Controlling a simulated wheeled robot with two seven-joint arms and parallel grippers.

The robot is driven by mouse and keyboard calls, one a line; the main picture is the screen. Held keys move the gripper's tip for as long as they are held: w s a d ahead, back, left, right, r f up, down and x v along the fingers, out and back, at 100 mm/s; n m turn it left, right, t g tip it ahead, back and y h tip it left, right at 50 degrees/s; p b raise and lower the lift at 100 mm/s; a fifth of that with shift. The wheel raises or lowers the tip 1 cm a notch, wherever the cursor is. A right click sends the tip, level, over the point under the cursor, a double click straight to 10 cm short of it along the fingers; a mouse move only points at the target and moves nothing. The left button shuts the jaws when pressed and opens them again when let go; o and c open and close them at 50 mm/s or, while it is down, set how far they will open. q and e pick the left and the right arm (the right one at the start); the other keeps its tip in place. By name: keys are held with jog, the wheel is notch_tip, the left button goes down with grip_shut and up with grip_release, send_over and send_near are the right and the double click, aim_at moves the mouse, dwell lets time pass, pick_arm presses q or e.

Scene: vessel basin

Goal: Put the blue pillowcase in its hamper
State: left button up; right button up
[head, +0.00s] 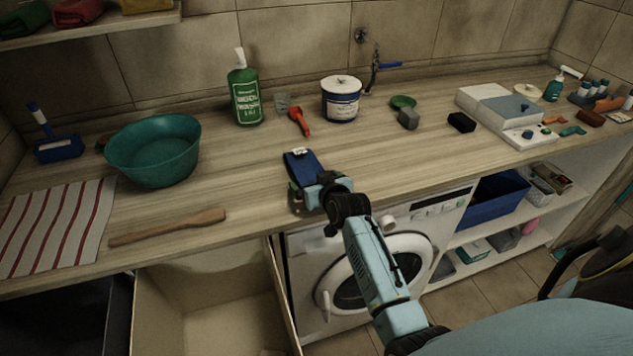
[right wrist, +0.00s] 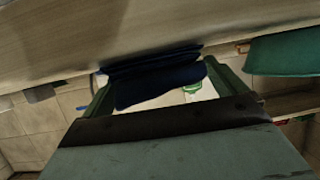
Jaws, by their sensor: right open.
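The blue pillowcase (head: 301,164) is a small dark blue folded bundle with a pale label, lying near the front edge of the counter above the washing machine. My right gripper (head: 305,192) is at its near end. In the right wrist view, the pillowcase (right wrist: 160,78) lies between the two spread green fingers of my right gripper (right wrist: 155,84); I cannot tell whether they touch it. A dark blue open bin (head: 493,198) stands on the shelf under the counter, right of the washer. I cannot tell whether it is the hamper. My left gripper is not in view.
A teal basin (head: 153,152), wooden paddle (head: 168,228) and striped cloth (head: 55,225) are on the left of the counter. A green bottle (head: 245,92) and white-and-blue tub (head: 341,100) stand behind. Below are an open beige compartment (head: 215,315) and the washing machine (head: 425,222).

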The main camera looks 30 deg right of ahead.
jog(key=shift+f+b, duration=0.1)
jog(key=shift+b, duration=0.25)
jog(key=shift+s, duration=0.3)
jog(key=r+p+v, duration=0.1)
jog(key=v, duration=1.2)
jog(key=shift+w, duration=0.25)
